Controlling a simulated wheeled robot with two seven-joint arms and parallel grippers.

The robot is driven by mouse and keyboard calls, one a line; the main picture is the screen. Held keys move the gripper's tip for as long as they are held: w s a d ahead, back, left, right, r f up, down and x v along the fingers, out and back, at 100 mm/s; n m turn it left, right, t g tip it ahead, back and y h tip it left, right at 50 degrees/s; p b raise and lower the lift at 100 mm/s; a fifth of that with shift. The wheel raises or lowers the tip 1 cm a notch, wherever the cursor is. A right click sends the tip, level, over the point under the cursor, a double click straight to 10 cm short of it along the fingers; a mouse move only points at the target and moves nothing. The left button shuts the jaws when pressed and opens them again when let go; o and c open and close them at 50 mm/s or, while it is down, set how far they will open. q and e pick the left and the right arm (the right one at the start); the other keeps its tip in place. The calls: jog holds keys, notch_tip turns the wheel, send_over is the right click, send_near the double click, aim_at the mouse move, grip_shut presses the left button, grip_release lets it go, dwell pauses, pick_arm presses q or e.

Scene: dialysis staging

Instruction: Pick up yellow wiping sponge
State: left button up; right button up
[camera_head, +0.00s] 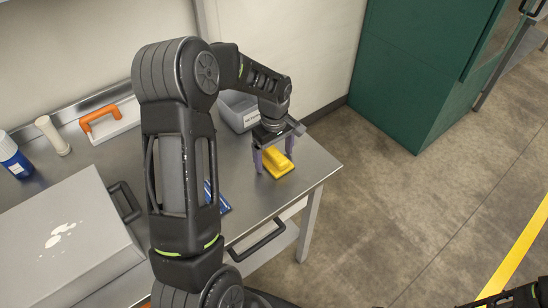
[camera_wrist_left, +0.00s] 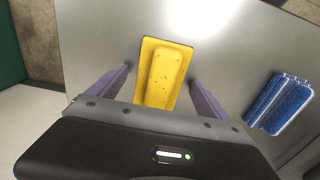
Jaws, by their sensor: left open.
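The yellow sponge (camera_head: 279,164) lies on the metal table near its right end in the head view. It is a flat yellow base with a raised block on top. In the left wrist view the sponge (camera_wrist_left: 164,75) lies between and somewhat beyond the two purple fingers. My left gripper (camera_head: 274,163) is over the sponge with its fingers pointing down and apart. In the left wrist view my left gripper (camera_wrist_left: 160,85) is open and empty. I cannot tell the exact height of the fingertips above the table. My right gripper is not clearly shown.
A blue pad (camera_wrist_left: 279,103) lies to the right of the sponge in the wrist view. A grey bin (camera_head: 238,110) stands behind my left arm. A large grey box (camera_head: 70,235), an orange-handled item (camera_head: 100,122) and a blue-white bottle (camera_head: 12,157) are on the table's left. A green cabinet (camera_head: 405,80) stands beyond.

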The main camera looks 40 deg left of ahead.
pick_arm(q)
jog(key=shift+c, duration=0.3)
jog(key=c, duration=1.4)
